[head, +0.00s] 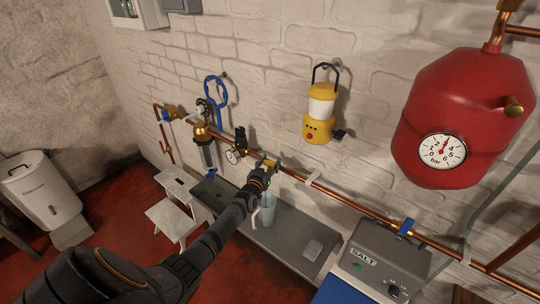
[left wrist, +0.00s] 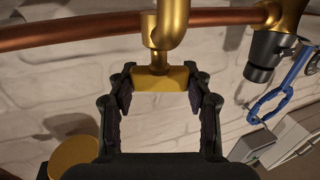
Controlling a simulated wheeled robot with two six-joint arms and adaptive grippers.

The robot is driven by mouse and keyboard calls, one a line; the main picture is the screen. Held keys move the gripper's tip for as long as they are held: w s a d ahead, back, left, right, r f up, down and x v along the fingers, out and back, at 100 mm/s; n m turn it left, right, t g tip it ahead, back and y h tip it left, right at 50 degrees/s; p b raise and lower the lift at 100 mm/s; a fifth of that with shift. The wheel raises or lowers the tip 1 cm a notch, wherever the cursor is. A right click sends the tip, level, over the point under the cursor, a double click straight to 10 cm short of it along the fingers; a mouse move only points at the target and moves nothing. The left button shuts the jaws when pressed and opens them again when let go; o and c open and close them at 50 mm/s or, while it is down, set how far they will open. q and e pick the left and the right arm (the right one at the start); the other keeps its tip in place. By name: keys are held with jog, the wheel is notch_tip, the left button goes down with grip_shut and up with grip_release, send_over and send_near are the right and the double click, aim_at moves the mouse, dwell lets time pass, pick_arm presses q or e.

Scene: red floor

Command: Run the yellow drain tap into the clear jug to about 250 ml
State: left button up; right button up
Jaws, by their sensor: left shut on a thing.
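The yellow drain tap (head: 270,163) hangs from the copper pipe above the bench. In the left wrist view its yellow handle (left wrist: 160,78) sits between the fingertips of my left gripper (left wrist: 160,92), which is shut on it. In the head view this gripper (head: 264,169) reaches the tap and covers part of it. The clear jug (head: 267,214), bluish with a pale handle, stands upright on the grey bench below the tap, partly behind my left arm. The water level and any stream are too small to tell. My right gripper is not in view.
The grey bench (head: 290,238) has a flat pale item (head: 313,248) near its right end. A salt box (head: 378,265) stands right, and a white step stool (head: 168,216) left. A lantern (head: 319,112) hangs above.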

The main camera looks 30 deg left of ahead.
pick_arm(q)
jog(key=o, duration=1.2)
jog(key=shift+s, duration=0.15)
jog(key=s, duration=0.4)
jog(key=s+d, duration=0.1)
jog(key=s, duration=0.2)
jog(key=s+d, duration=0.1)
jog(key=s, duration=0.3)
jog(key=shift+s+d, duration=0.15)
jog(key=shift+s, duration=0.2)
